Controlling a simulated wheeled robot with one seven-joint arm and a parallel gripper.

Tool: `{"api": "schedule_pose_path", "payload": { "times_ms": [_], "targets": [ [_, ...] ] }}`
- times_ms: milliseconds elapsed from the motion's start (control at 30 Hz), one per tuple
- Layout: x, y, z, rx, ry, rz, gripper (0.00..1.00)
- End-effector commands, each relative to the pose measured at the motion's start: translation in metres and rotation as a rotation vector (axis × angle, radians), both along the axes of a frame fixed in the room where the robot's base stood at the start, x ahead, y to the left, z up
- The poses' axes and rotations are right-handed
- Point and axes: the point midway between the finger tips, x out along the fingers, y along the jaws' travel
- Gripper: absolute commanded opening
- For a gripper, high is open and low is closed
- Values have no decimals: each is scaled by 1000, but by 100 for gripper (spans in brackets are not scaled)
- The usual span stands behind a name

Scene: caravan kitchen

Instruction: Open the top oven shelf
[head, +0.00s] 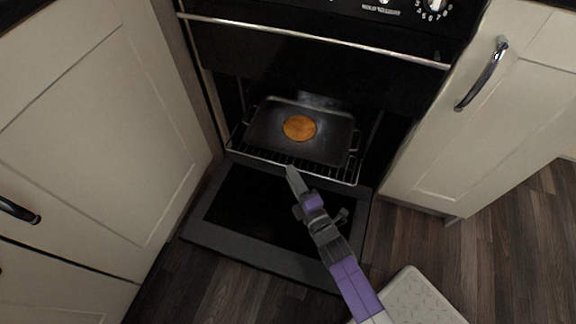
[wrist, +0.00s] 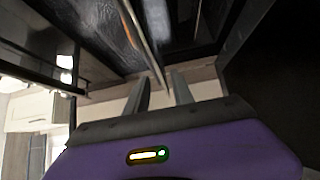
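The oven's lower door (head: 215,240) is folded down open. Inside, a wire shelf (head: 262,154) carries a dark roasting tray (head: 262,130) with a round orange-brown item (head: 299,128) in it. My gripper (head: 291,170) is at the shelf's front edge, above the open door. In the wrist view my gripper (wrist: 160,85) has its two fingers apart with a gap between them. A thin metal bar (wrist: 147,45) runs toward that gap; I cannot tell whether the fingers touch it. The deeper oven interior is dark.
Above the cavity is a closed dark panel with a long silver handle (head: 310,38). Cream cupboards stand close on the left (head: 90,120) and right (head: 500,120), the right one with a protruding handle (head: 484,74). Wooden floor (head: 500,265) is clear at lower right.

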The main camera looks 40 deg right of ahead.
Motion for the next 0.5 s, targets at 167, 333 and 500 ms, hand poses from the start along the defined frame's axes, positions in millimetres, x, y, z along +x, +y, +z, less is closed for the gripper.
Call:
{"api": "schedule_pose_path", "payload": {
  "times_ms": [167,333,500],
  "targets": [
    [-25,5,1,0,1,0,29],
    [-35,7,0,0,1,0,29],
    [-35,7,0,-1,0,0,29]
  ]
}}
